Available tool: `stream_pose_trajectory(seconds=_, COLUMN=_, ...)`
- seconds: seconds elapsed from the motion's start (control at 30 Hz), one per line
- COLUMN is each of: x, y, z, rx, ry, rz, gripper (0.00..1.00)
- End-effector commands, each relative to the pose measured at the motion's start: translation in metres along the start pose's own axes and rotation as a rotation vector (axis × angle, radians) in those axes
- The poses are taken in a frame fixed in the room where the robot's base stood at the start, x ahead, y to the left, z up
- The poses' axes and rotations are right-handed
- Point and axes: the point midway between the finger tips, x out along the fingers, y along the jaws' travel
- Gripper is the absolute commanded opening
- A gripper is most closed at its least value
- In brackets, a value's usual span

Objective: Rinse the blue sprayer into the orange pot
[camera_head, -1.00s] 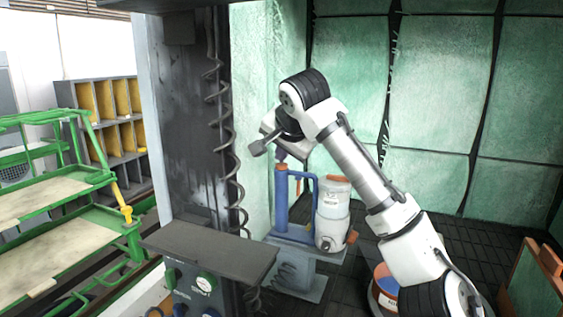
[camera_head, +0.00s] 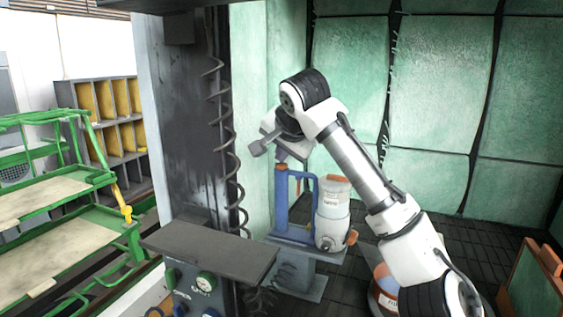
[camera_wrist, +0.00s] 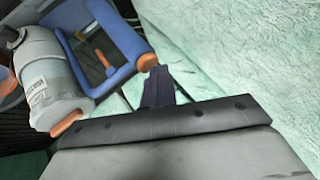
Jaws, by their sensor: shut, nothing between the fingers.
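The blue sprayer (camera_head: 282,197) stands upright on a grey stand in the head view, with a blue handle loop and a small orange top. It also shows in the wrist view (camera_wrist: 119,32). My gripper (camera_head: 281,158) points down just above that orange top. In the wrist view my gripper's dark fingers (camera_wrist: 157,75) are shut and empty, right beside the sprayer's orange tip; I cannot tell whether they touch it. An orange pot with a blue and white band (camera_head: 383,284) sits low on the floor, partly hidden behind my arm.
A white-grey canister (camera_head: 331,220) with orange parts stands right beside the sprayer on the grey stand (camera_head: 305,280). A dark column with a coiled hose (camera_head: 232,150) and a dark shelf (camera_head: 210,250) is at left. A green rack (camera_head: 70,215) stands farther left.

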Motion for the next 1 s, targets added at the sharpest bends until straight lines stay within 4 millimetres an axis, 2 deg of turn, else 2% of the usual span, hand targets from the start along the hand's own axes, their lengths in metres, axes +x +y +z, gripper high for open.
stream_pose_trajectory(seconds=0.43, x=0.000, y=0.000, z=0.000, rx=0.000, ry=-0.001, rz=0.001, gripper=0.00)
stream_pose_trajectory(seconds=0.8, x=-0.012, y=-0.009, z=-0.009, rx=0.000, ry=-0.001, rz=0.001, gripper=0.00)
stream_pose_trajectory(seconds=1.0, x=-0.012, y=-0.009, z=-0.009, rx=0.000, ry=-0.001, rz=0.001, gripper=0.00)
